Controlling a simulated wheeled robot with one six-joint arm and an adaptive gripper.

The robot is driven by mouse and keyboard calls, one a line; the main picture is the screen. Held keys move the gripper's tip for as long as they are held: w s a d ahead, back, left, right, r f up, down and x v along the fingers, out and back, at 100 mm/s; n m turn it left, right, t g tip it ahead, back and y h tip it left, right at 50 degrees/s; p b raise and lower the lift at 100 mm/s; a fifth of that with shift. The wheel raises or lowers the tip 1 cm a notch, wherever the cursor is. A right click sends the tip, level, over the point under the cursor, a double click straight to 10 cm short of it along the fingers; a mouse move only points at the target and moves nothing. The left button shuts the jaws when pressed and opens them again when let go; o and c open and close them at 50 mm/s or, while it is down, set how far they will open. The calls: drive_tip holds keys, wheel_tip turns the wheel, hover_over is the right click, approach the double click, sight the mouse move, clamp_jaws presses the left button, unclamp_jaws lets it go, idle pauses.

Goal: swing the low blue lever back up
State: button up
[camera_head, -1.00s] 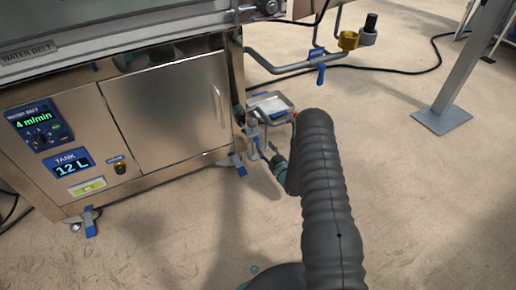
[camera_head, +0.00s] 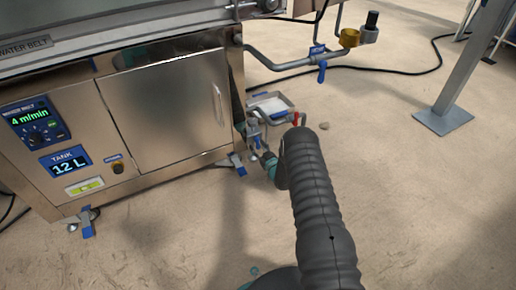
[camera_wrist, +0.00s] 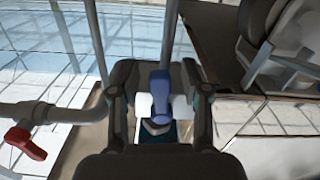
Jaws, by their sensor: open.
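The blue lever (camera_wrist: 160,92) shows in the wrist view between the two fingers of my gripper (camera_wrist: 158,100). It stands upright in that picture, with a pale part behind it. Both fingers are apart, one on each side of it; I cannot tell whether either touches it. In the head view my gripper (camera_head: 256,143) is low beside the right end of the steel cabinet, partly hidden by my arm. The lever cannot be made out clearly there.
A red handle (camera_wrist: 25,142) sits on a pipe at the left. Above my gripper in the head view are a shallow tray (camera_head: 270,103) and a pipe with another blue lever (camera_head: 321,70). A blue caster pedal (camera_head: 237,165) is close by.

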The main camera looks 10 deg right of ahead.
clamp_jaws()
drive_tip(key=shift+d+n, duration=0.3)
drive_tip(key=shift+n, duration=0.4)
unclamp_jaws()
drive_tip(key=v, duration=1.2)
